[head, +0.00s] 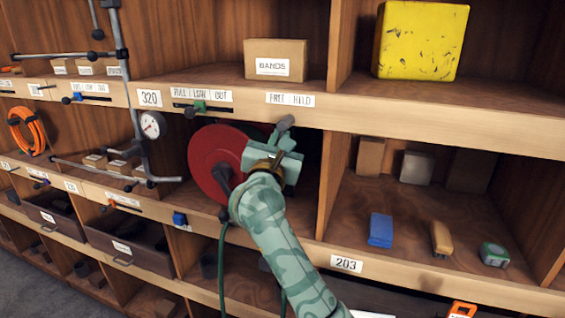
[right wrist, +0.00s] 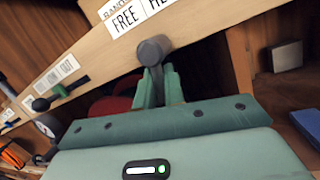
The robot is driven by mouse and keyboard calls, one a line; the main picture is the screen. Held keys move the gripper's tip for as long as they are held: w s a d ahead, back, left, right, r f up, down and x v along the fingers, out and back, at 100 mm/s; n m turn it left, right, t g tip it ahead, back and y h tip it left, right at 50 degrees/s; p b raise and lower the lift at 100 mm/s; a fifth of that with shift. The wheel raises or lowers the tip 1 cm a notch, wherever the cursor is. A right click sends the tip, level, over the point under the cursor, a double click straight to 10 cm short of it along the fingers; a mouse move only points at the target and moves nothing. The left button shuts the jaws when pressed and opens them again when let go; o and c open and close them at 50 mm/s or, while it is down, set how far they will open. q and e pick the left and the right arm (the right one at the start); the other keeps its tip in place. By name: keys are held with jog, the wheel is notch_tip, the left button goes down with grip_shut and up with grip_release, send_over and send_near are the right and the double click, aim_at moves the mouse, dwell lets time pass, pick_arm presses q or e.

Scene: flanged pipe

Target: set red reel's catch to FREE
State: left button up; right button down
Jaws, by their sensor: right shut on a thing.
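The red reel (head: 208,158) sits in the bay under the shelf edge, partly hidden by my right arm. Above it, the FREE/HELD label (head: 289,99) is on the shelf edge, and it also shows in the right wrist view (right wrist: 126,17). The catch, with a grey round knob (head: 285,122), sticks out just below the label. In the right wrist view the knob (right wrist: 153,50) stands above the fingertips. My right gripper (right wrist: 156,76) is shut on the catch's stem. I cannot tell which word the catch points to. My left gripper is not in view.
A green slider (head: 199,107) sits on the shelf edge to the left. A pipe frame with a gauge (head: 152,125) stands farther left. A bay at right holds a blue block (head: 381,230) and other items. A green hose (head: 222,262) hangs beside my right arm.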

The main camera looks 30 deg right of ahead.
jog(key=m+b, duration=0.2)
jog(key=m+h+b, duration=0.1)
jog(key=m+b, duration=0.1)
jog(key=w+a+m+g+h+b, duration=0.1)
jog(key=m+b, duration=0.1)
jog(key=b, duration=0.1)
jog(key=shift+w+r+m+g+b, duration=0.15)
jog(key=shift+r+m+g+b, duration=0.15)
jog(key=shift+m+b, duration=0.6)
jog(key=shift+h, duration=0.3)
jog(key=shift+r+m, duration=0.15)
jog(key=shift+m, duration=0.15)
jog(key=c, duration=1.5)
grip_release()
jog(key=shift+c, duration=0.2)
jog(key=shift+a, duration=0.1)
